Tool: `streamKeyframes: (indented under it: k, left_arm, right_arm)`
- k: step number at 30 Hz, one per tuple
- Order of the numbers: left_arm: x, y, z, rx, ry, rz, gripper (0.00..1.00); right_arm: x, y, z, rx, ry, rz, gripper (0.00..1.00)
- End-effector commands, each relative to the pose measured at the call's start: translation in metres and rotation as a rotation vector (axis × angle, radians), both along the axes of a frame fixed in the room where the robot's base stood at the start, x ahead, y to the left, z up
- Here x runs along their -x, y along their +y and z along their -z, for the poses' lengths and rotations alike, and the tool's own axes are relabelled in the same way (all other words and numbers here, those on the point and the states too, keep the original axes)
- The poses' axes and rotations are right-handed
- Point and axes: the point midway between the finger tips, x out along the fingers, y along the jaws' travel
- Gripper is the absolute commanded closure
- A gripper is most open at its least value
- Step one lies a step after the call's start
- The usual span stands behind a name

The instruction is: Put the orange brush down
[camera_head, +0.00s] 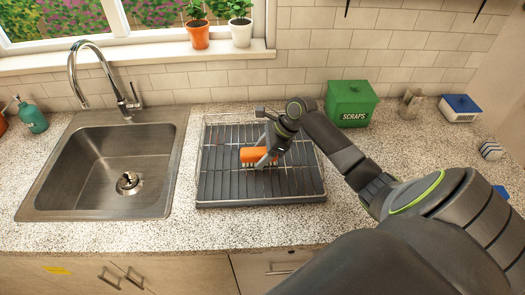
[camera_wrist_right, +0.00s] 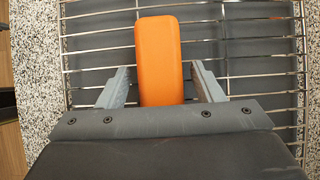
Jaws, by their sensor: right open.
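The orange brush (camera_head: 255,155) lies on the wire dish rack (camera_head: 215,190) in the head view, with pale bristles showing at its lower edge. In the right wrist view the brush (camera_wrist_right: 160,58) lies lengthwise, its near end between the two grey fingers. My right gripper (camera_head: 268,158) is open around the brush, and in the right wrist view (camera_wrist_right: 160,88) gaps show on both sides of it. The rack's wires (camera_wrist_right: 250,60) run beneath the brush. The gripper partly hides the brush in the head view. My left gripper is not in view.
A steel sink (camera_head: 85,170) with a tall faucet is left of the rack. A green scraps box (camera_head: 350,103), a small cup (camera_head: 411,102) and a blue-lidded container (camera_head: 460,108) stand at the back right. Potted plants (camera_head: 198,34) stand on the sill. Counter right of the rack is partly covered by my arm.

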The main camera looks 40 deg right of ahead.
Motion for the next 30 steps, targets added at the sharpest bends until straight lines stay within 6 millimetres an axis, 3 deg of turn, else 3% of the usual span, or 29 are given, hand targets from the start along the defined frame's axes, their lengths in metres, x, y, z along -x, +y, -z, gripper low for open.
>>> streamKeyframes:
  k: [7, 21, 30]
  left_arm:
    - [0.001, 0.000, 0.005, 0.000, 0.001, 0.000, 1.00]
    - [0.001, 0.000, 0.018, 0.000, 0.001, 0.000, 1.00]
    - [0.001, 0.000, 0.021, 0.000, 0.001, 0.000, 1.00]
  right_arm:
    - [0.004, -0.009, -0.015, 0.004, -0.003, 0.000, 0.40]
    - [0.028, -0.047, -0.084, 0.005, -0.001, 0.001, 0.40]
    - [0.034, -0.055, -0.103, 0.000, 0.000, 0.001, 0.40]
